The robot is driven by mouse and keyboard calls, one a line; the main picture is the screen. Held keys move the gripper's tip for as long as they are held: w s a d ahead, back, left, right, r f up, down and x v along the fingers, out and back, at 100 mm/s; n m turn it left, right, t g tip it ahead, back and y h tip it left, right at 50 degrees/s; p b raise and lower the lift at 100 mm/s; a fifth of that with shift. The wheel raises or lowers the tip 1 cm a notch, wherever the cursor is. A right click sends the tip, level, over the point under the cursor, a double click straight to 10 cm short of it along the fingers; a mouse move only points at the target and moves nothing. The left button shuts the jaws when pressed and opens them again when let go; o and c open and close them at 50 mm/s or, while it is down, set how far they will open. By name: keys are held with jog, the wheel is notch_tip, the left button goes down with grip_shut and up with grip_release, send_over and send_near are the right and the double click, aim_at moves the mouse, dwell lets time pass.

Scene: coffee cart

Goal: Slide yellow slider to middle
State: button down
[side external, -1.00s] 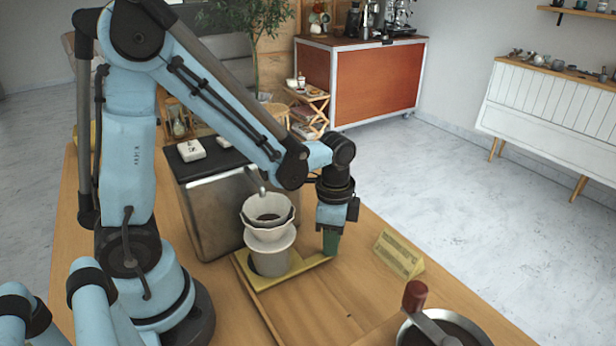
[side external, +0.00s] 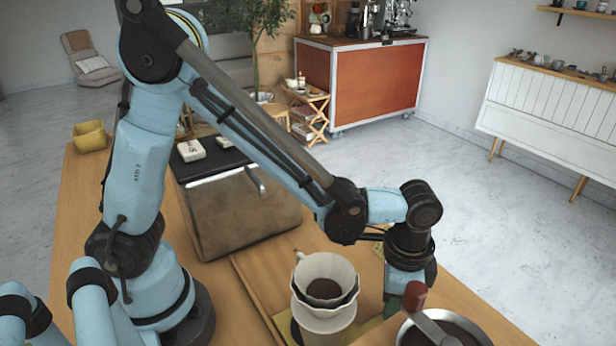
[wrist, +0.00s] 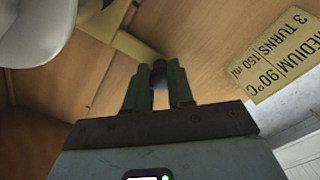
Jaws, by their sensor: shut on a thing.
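The yellow slider (side external: 287,325) is a flat plate on the wooden board, partly hidden in the side view. It carries a white cup with a pale fluted dripper (side external: 325,285) holding dark grounds. My gripper (side external: 391,302) is low, to the right of the dripper, at the slider's arm. In the wrist view the slider's yellow arm (wrist: 125,38) runs to my green fingertips (wrist: 160,78), which are shut on its end. The exact contact is partly hidden by the fingers. The cup stays upright.
A round metal bowl with a red-knobbed crank (side external: 440,330) stands close to the right of my gripper. A yellow card with black print (wrist: 283,55) lies near my fingers.

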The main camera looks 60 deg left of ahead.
jog(key=shift+d, duration=0.35)
jog(key=c, duration=1)
grip_release()
notch_tip(320, 180, up, 12)
jog(key=shift+r, duration=0.1)
jog(key=shift+a, duration=0.15)
jog(key=s+a+n+t, duration=0.1)
jog(key=a+n+t, duration=0.1)
jog(key=a, duration=0.4)
jog(key=s+a+n+t, duration=0.1)
jog(key=a+n+t, duration=0.1)
jog(key=a+n, duration=0.2)
jog(key=s+a+n+t, duration=0.1)
jog(key=a+n+t, duration=0.2)
jog(key=a, duration=0.5)
jog(key=shift+s+a+f, duration=0.2)
jog(key=shift+s+f, duration=0.1)
